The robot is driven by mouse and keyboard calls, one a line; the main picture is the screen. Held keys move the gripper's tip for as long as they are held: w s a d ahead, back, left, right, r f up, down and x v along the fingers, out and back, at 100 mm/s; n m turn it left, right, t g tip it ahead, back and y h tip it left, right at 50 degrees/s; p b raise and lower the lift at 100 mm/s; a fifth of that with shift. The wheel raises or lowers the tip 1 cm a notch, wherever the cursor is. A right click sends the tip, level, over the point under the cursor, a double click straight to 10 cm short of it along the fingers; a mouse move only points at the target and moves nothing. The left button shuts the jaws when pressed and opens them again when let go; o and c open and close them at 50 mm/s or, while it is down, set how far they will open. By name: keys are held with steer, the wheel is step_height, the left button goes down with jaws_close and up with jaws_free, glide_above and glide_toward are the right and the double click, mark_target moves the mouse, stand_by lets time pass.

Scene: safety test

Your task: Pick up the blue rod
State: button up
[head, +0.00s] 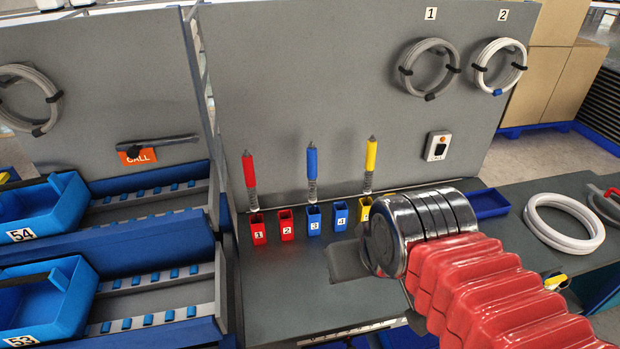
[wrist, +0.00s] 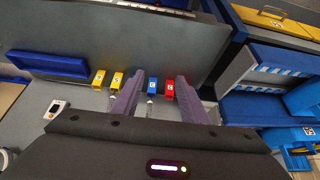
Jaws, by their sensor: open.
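The blue rod (head: 312,160) stands upright at the grey back panel, between a red rod (head: 249,169) and a yellow rod (head: 371,155). Its lower part is clear, and a blue holder marked 3 (head: 314,220) sits below it. In the wrist view my gripper (wrist: 158,80) is open, its two purple fingers apart with a blue holder (wrist: 152,85) and a red holder (wrist: 170,87) seen between them. No rod is seen held. The blue part of the rod cannot be made out in the wrist view. In the head view my arm hides the gripper.
Red, blue and yellow holders (head: 363,209) line the bench's back edge. A blue tray (head: 488,204) and a white coil (head: 564,222) lie on the right. Blue bins (head: 38,217) stand on the left. Coils (head: 429,69) hang on the panel. The bench front is mostly clear.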

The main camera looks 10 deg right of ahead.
steer(key=shift+n+g+y, duration=0.3)
steer(key=shift+n+g, duration=0.1)
steer(key=shift+n, duration=0.4)
steer(key=w+r, duration=0.2)
steer(key=w, duration=0.3)
steer(key=w+r, duration=0.3)
steer(key=w, duration=0.2)
steer(key=w+d+r, duration=0.1)
steer(key=w+r, duration=0.1)
steer(key=w, duration=0.2)
steer(key=shift+w+r, duration=0.35)
steer(key=shift+w, duration=0.05)
steer(key=n, duration=0.2)
glide_toward(314, 160)
steer(key=shift+d+r+g+y, duration=0.35)
steer(key=shift+d+r, duration=0.25)
steer(key=shift+r, duration=0.3)
steer(key=shift+f, duration=0.15)
steer(key=x, duration=0.8)
steer(key=shift+w+a+f, duration=0.1)
steer(key=shift+a+f, duration=0.05)
steer(key=shift+x, duration=2.6)
jaws_close()
